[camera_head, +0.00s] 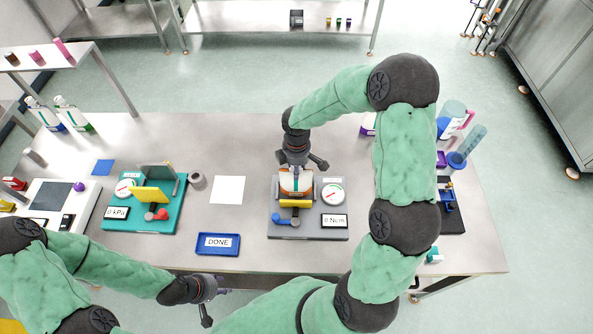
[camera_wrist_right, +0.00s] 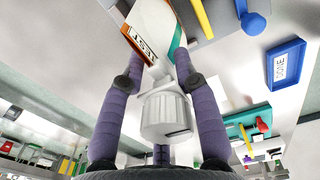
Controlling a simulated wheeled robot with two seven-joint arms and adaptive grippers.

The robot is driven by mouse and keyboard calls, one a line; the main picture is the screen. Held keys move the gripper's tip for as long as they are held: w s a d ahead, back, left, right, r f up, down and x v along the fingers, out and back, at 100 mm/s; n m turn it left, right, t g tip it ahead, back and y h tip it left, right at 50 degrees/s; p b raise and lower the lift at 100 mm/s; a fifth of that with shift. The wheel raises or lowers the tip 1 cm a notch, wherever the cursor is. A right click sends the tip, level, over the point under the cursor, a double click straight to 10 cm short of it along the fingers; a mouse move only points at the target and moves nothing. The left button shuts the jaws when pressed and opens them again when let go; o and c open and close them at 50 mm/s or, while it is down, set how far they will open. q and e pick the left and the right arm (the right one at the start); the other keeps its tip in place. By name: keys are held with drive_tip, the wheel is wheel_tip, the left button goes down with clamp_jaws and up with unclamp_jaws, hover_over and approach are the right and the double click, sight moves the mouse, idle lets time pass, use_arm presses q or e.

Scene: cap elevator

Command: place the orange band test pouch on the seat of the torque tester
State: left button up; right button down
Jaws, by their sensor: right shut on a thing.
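The orange band test pouch (camera_head: 296,183) is at the torque tester's seat in the head view. It also shows in the right wrist view (camera_wrist_right: 152,28), with its TEST label, orange and teal bands and a white ribbed cap (camera_wrist_right: 166,114). My right gripper (camera_head: 299,165) comes down from above, its fingers (camera_wrist_right: 158,65) on both sides of the pouch. The torque tester (camera_head: 310,228) is a grey base with a yellow bar, blue lever, dial and N·cm display. Whether the pouch touches the seat is unclear. My left gripper (camera_head: 218,304) is open and empty at the table's front edge.
A blue DONE tray (camera_head: 218,252) lies left of the tester. A teal kPa tester (camera_head: 141,228), a white sheet (camera_head: 228,190) and a grey ring (camera_head: 196,180) are further left. Tubes and cylinders (camera_head: 456,160) stand at the right behind my right arm.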

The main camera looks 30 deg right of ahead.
drive_tip(key=shift+f, duration=0.7)
drive_tip(key=c, duration=0.9)
unclamp_jaws()
wheel_tip(320, 180, up, 12)
drive_tip(key=shift+a+r+p, duration=0.1)
drive_tip(key=shift+p, duration=0.8)
drive_tip(key=shift+s, duration=0.15)
